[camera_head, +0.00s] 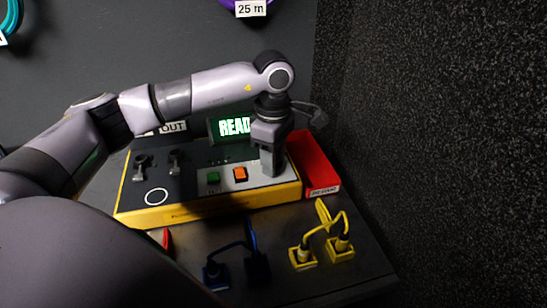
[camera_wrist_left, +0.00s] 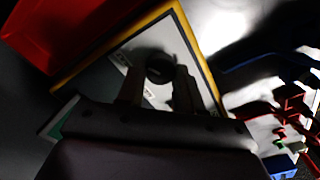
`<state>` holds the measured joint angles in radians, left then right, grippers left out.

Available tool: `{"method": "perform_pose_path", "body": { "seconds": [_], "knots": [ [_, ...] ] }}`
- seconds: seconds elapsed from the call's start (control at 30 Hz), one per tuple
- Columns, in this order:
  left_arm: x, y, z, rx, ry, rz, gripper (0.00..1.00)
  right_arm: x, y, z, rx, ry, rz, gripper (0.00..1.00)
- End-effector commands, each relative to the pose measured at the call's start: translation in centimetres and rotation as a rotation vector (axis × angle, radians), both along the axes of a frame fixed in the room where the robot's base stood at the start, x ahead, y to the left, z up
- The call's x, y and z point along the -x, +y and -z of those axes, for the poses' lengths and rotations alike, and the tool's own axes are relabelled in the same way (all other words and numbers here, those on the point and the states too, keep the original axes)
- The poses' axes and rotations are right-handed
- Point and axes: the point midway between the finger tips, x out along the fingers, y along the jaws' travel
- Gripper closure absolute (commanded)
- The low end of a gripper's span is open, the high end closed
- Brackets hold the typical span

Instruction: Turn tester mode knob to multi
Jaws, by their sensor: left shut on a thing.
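The knob is hidden in the head view. Its setting cannot be read. My right gripper is not in view.
A red bin (camera_head: 315,162) stands against the tester's right side. Yellow connectors (camera_head: 322,248) and blue connectors (camera_head: 232,268) with short cables lie on the dark bench in front. A dark speckled wall (camera_head: 440,150) rises close on the right.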

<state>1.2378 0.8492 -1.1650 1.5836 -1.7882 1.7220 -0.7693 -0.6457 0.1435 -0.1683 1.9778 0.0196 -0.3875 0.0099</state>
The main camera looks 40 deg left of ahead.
Motion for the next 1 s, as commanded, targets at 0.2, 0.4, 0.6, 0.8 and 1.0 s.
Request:
{"method": "perform_pose_path", "body": {
  "seconds": [0.2,0.4,0.6,0.8,1.0],
  "knots": [
    [-0.1,0.0,-0.1,-0.001,-0.004,0.000,0.39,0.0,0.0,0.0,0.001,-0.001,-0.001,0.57],
    [0.0,0.0,-0.1,0.000,-0.002,0.000,0.39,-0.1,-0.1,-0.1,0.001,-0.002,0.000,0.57],
    [-0.1,0.0,-2.1,0.001,-0.006,0.000,0.39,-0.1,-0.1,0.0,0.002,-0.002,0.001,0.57],
    [-0.1,0.0,-5.4,0.000,-0.006,0.001,0.39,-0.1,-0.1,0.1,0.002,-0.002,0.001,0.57],
    [-0.1,0.0,-7.1,0.000,-0.004,0.000,0.39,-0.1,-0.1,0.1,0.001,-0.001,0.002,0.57]
  ]
}}
